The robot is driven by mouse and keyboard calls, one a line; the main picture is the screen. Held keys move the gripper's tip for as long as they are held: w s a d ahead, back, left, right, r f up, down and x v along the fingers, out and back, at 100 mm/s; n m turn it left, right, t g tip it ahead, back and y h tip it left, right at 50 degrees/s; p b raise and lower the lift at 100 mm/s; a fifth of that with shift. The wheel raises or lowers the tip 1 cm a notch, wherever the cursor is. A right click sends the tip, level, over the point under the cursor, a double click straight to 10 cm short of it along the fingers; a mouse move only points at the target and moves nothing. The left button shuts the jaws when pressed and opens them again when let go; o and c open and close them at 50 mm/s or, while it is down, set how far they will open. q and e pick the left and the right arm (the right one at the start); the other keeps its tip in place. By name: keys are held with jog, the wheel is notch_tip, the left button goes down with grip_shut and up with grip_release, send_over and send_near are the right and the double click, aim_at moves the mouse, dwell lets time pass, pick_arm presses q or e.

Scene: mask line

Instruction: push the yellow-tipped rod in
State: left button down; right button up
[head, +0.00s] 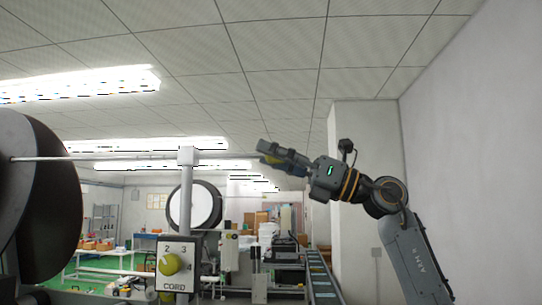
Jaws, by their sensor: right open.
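A thin grey rod (110,157) runs nearly level across the left half of the head view, from a large dark reel to the right past a grey post. A small patch of yellow (270,159) shows at its right end, partly hidden by my right gripper. My right gripper (268,151) is open and points left, with its fingers right at that end. I cannot tell whether they touch the rod. My left gripper is not in view.
The large dark reel (50,200) fills the left edge. The grey post (186,200) carries a panel (174,250) marked CORD with a yellow knob. A white round disc (195,206) stands behind. A conveyor (322,277) lies lower right, and a wall stands right of my arm.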

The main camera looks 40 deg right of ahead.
jog(key=v, duration=1.1)
jog(key=shift+s+d+f, duration=0.15)
jog(key=shift+s, duration=0.05)
